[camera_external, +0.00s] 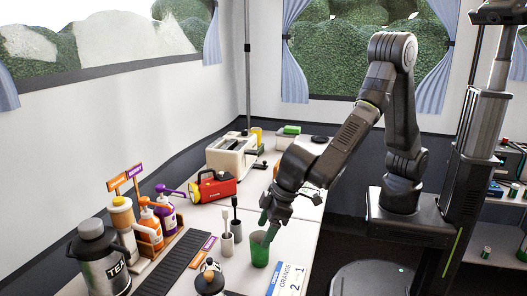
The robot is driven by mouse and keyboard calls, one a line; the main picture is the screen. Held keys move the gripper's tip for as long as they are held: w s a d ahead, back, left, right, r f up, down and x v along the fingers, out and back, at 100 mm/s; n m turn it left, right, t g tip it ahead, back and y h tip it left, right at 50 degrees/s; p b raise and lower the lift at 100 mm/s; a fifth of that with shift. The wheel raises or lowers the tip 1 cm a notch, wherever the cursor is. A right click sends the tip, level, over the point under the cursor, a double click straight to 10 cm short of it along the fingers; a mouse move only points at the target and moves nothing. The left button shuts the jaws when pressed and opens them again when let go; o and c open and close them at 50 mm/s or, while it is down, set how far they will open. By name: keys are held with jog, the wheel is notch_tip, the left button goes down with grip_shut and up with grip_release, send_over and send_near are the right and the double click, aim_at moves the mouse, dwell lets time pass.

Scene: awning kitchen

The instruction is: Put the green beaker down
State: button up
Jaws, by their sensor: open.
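The green beaker (260,250) stands upright on the pale table, near its right edge. My gripper (268,228) is at the end of the arm, pointing down just above and against the beaker's rim. Its jaws are open, and one dark finger overlaps the beaker's upper part. I cannot tell whether a finger touches the beaker.
A red and yellow device (213,187), a toaster (232,157), condiment bottles (152,225) and a tea urn (101,262) crowd the table.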

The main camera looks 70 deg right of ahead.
aim_at(257, 239)
jog(key=v, duration=0.6)
jog(key=x, duration=1.3)
jog(key=shift+s+d+b, duration=0.1)
jog(key=shift+b, duration=0.2)
jog(key=shift+r+p, duration=0.4)
jog(key=shift+r, duration=1.1)
